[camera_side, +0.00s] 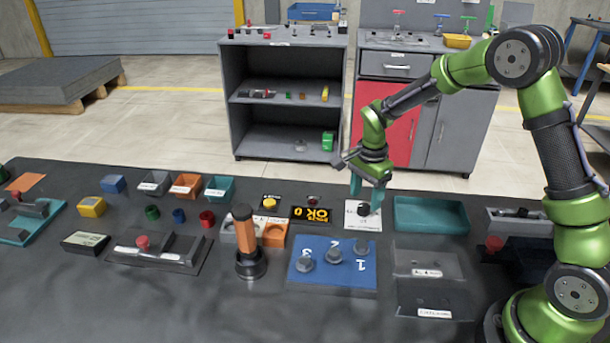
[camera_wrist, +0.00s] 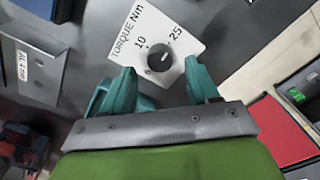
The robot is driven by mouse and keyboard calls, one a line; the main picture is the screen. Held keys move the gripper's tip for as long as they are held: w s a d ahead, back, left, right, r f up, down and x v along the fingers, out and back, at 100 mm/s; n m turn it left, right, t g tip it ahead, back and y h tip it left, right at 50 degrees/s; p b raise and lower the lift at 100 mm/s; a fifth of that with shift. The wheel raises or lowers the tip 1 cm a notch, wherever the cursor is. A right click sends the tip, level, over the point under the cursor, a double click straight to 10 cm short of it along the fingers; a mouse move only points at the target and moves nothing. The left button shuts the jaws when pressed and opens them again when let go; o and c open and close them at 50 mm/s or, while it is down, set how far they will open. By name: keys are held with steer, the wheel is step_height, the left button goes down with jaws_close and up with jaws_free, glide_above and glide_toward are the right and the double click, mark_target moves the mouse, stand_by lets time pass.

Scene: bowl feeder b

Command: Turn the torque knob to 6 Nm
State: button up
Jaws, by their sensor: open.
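The torque knob (camera_wrist: 160,58) is a round black dial on a white plate (camera_wrist: 143,28) printed "TORQUE Nm" with marks 6, 10 and 25. A small pale mark shows on the knob, but I cannot tell surely which number it points to. In the side view the knob (camera_side: 364,210) sits on its white plate (camera_side: 374,224), partly hidden by a finger. My gripper (camera_side: 366,197) points down at the knob, its teal fingers open. In the wrist view my gripper (camera_wrist: 160,70) has one fingertip on each side of the knob, apart from it, with nothing held.
A teal tray (camera_side: 430,215) lies right of the plate. A black "OK 0" display (camera_side: 312,214) lies to its left. A blue panel (camera_side: 305,276) with several numbered bolts is in front, and an orange-handled tool (camera_side: 244,232) stands upright further left.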

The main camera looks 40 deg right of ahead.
mark_target(364, 206)
steer(key=shift+f, duration=1.5)
steer(key=c, duration=1)
steer(key=shift+c, duration=0.2)
